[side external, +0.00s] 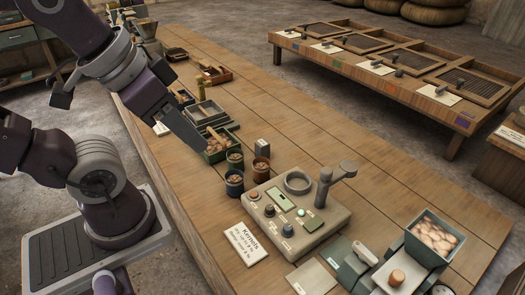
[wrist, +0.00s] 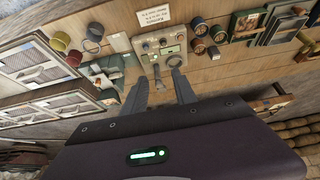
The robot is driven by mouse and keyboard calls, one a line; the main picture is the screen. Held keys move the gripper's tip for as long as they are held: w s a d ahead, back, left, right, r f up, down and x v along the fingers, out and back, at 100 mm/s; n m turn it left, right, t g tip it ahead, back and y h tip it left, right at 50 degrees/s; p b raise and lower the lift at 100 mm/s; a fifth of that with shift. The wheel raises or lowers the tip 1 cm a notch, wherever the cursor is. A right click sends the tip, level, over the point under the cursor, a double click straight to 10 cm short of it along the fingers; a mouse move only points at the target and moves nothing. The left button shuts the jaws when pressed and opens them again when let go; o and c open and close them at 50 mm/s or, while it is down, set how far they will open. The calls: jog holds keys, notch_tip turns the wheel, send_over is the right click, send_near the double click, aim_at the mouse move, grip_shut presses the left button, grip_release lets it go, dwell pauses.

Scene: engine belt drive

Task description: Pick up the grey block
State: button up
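The small grey block (side external: 262,147) stands upright on the wooden table, behind the cups and near the back corner of the control box. In the wrist view a small grey block (wrist: 214,52) shows beside the cups, right of my fingers. My gripper (side external: 203,148) is in the air to the left of the block in the side view, over the area of the green tray. In the wrist view my gripper (wrist: 160,85) has its two fingers apart with nothing held between them. The block is clear of the fingers.
Several cups of small pieces (side external: 235,183) stand close to the block. A control box (side external: 295,215) with knobs and a raised post is beside them. A green tray (side external: 222,155) lies left of the cups. The table behind the block is clear.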

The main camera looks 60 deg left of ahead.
jog(key=o, duration=0.5)
jog(key=shift+o, duration=0.2)
jog(key=w+a+r+n+g, duration=0.15)
jog(key=w+n, duration=0.35)
jog(key=w, duration=0.6)
jog(key=n+g, duration=0.4)
jog(key=n, duration=0.8)
send_over(260, 142)
jog(key=d, duration=0.3)
notch_tip(260, 142, down, 26)
jog(key=shift+n, duration=0.5)
jog(key=a+f, duration=0.1)
jog(key=f, duration=0.1)
jog(key=a+f, duration=0.1)
jog(key=f, duration=0.3)
jog(key=shift+s+a+f, duration=0.1)
jog(key=shift+a+f, duration=0.15)
jog(key=shift+a, duration=0.15)
jog(key=f, duration=0.6)
jog(key=shift+w+d+f, duration=0.15)
jog(key=shift+w+d, duration=0.1)
jog(key=shift+w, duration=0.1)
